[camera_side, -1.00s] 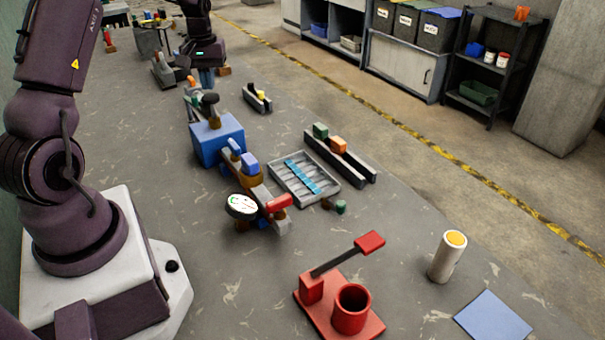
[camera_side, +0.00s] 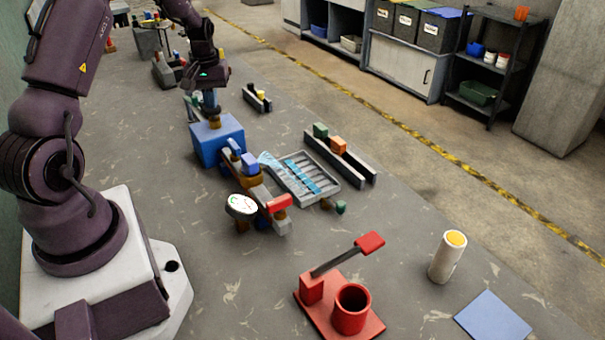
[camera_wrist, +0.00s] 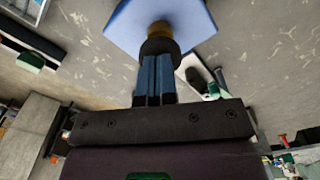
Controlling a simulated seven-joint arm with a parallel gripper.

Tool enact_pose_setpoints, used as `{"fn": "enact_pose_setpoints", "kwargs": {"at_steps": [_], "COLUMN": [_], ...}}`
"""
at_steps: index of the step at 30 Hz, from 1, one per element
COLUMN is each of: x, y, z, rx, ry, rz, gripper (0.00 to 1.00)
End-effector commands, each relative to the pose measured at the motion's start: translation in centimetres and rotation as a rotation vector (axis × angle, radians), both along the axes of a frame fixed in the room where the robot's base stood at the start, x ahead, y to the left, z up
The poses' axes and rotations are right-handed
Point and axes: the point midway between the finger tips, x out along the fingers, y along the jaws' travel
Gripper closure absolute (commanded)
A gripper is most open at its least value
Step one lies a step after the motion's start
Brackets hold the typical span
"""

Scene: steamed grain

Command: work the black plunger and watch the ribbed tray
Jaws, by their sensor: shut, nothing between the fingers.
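The black plunger (camera_wrist: 160,47) stands on a brown stem in the top of a blue block (camera_side: 218,147). My gripper (camera_side: 210,103) is over it with its fingers shut and empty. In the wrist view, the shut blue fingertips (camera_wrist: 156,68) meet the plunger's black knob. In the side view the fingers largely hide the knob, and only a short brown stem shows. The ribbed grey tray (camera_side: 322,195) lies right of the block with a blue strip across its ribs. Pale blue streaks (camera_side: 268,160) fan into its upper left end, and pale blue shows between its ribs.
A white round dial (camera_side: 241,206) and a red-handled part (camera_side: 279,203) stand near the tray. A grey rail with green and orange blocks (camera_side: 338,145) lies behind it. A red lever stand (camera_side: 340,305) and a pale cylinder (camera_side: 447,258) are at the front. The bench between them is clear.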

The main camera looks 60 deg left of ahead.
Motion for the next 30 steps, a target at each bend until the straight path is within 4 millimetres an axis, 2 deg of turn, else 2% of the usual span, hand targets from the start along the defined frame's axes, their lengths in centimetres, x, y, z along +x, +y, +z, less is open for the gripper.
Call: {"fn": "enact_pose_setpoints", "kwargs": {"at_steps": [5,24,30], "x": [0.0,0.0,0.0], "y": [0.0,0.0,0.0], "z": [0.5,6.9,7.5], "rx": [-0.001,0.001,-0.001], "ry": [0.001,-0.001,0.002], "rz": [0.0,0.001,0.001], "gripper": [1.0,1.0,1.0]}}
